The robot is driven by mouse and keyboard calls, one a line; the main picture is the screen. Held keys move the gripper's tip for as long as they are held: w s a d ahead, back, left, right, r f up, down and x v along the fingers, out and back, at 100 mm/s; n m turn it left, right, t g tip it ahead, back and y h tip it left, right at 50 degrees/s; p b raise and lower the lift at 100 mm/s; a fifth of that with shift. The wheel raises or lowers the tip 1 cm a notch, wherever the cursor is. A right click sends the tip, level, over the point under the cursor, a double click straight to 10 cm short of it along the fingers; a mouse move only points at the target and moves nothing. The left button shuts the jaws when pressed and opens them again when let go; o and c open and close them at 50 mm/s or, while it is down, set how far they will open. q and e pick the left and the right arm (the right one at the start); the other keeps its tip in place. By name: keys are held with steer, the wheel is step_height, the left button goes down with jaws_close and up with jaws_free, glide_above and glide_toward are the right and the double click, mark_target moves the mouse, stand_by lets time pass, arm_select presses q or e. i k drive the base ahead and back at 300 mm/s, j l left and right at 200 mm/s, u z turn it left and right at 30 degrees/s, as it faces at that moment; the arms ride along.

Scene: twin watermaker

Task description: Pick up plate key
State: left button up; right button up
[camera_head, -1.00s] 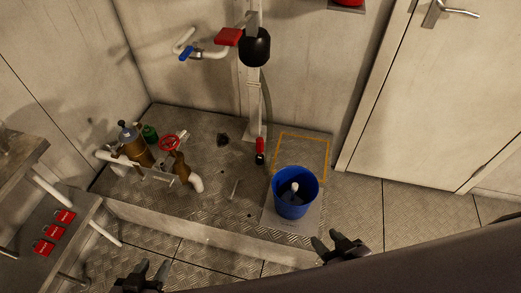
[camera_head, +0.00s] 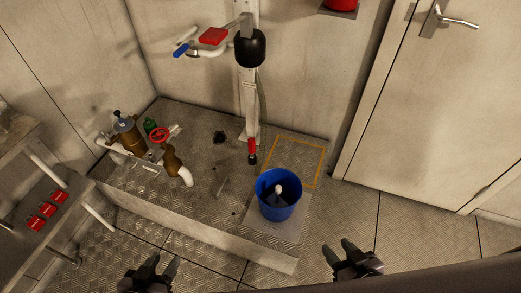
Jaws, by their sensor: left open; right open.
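A thin grey metal rod (camera_head: 221,186) sticks up from the checkered raised platform, left of the blue bucket; it may be the plate key, but it is too small to tell. My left gripper (camera_head: 161,264) is open and empty at the bottom of the view, in front of the platform's front edge. My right gripper (camera_head: 337,247) is open and empty over the floor, to the right of the platform's front corner. Both grippers are apart from the rod.
A blue bucket (camera_head: 278,208) with a white-topped item inside stands on the platform (camera_head: 200,213). Brass pipework with a red handwheel (camera_head: 159,135) is at the left. A vertical post (camera_head: 249,100) rises behind. A shelf with red tags (camera_head: 41,209) stands at far left. The floor by the door (camera_head: 430,110) is clear.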

mark_target(252, 142)
steer(key=l+u, duration=0.2)
steer(key=l, duration=1.4)
steer(key=i+l, duration=0.1)
steer(key=l, duration=0.3)
steer(key=i+l+u, duration=0.15)
steer(key=l, duration=0.25)
steer(key=i+l, duration=0.25)
steer(key=i+l+u, duration=0.1)
steer(key=l, duration=0.35)
steer(key=i+l, duration=0.1)
steer(key=i, duration=0.25)
steer(key=i+l, duration=0.15)
steer(key=i, duration=0.15)
